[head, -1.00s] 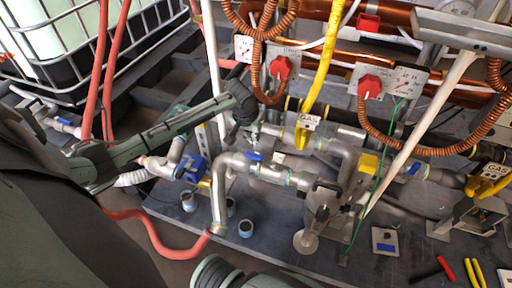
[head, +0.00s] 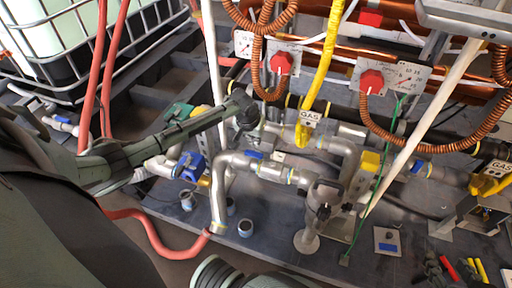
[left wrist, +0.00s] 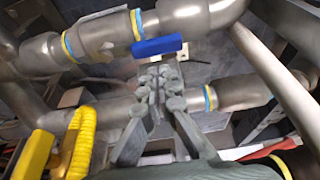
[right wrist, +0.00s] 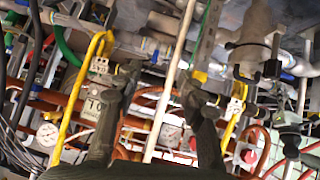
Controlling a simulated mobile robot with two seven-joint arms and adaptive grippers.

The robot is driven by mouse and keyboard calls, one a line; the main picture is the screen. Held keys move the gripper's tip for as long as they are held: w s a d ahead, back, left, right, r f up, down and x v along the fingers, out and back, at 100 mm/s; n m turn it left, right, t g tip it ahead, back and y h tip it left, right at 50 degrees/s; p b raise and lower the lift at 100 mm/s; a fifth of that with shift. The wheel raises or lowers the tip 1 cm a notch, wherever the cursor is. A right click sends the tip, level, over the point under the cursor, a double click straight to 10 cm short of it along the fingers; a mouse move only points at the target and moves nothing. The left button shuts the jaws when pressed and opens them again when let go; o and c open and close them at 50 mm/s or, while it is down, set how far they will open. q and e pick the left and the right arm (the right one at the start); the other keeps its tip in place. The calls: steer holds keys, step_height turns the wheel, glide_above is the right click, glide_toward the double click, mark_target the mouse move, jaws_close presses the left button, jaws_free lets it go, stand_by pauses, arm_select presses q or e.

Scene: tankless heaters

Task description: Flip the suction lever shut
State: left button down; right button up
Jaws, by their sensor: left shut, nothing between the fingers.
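A blue lever handle (head: 253,155) sits on a grey metal pipe in the middle of the head view. It also shows large in the left wrist view (left wrist: 157,46), lying along the pipe. I cannot read any label naming it as the suction lever. My left gripper (head: 251,134) is just behind the handle; in the left wrist view its closed fingertips (left wrist: 160,82) are just below the handle, with no clear contact. They hold nothing. My right gripper (right wrist: 158,82) has its fingers spread wide and is empty; its dark fingers (head: 434,270) show at the lower right of the head view.
A blue valve (head: 191,167) and another blue handle (head: 417,167) are on nearby pipes. A yellow gas hose (head: 329,70), red knobs (head: 371,80) and a white pole (head: 428,115) crowd the space. Small cups (head: 245,228) stand on the dark platform.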

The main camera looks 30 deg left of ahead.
mark_target(254, 154)
arm_select(q)
steer(key=x, duration=0.3)
steer(key=shift+f+b, duration=0.15)
steer(key=shift+b, duration=0.2)
arm_select(e)
steer(key=w+a+r+t, duration=0.1)
steer(key=r, duration=0.1)
steer(key=w+a+r+t+y, duration=0.1)
steer(key=a+r, duration=0.1)
steer(key=shift+w+a, duration=0.2)
steer(key=shift+s+d+f, duration=0.1)
steer(key=shift+f, duration=0.05)
